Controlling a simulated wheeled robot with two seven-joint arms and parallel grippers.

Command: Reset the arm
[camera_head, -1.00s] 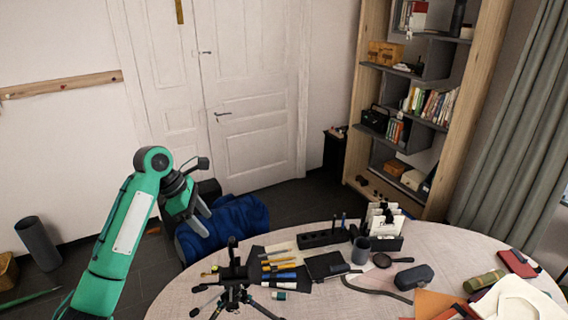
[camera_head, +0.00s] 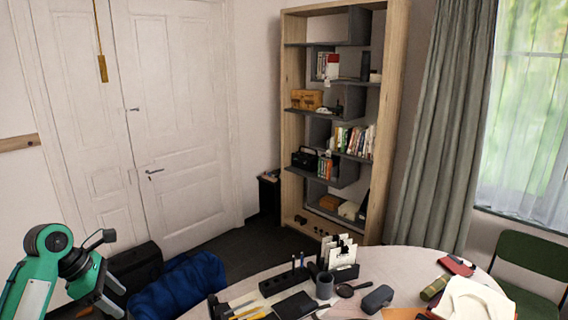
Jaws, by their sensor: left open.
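My left arm, green with dark joints, comes in at the lower left. My left gripper (camera_head: 112,299) is at its end near the bottom left, open and empty, and apart from the table. Part of its fingers lies close to the lower picture area, in front of the dark chair with blue cloth. My right gripper is out of view.
The round table (camera_head: 408,262) at the bottom holds a pen block (camera_head: 283,281), a grey cup (camera_head: 324,286), a card holder (camera_head: 343,268), a dark case (camera_head: 377,299) and pencils. A blue cloth (camera_head: 180,288) lies left of it. A green chair (camera_head: 533,268) stands right.

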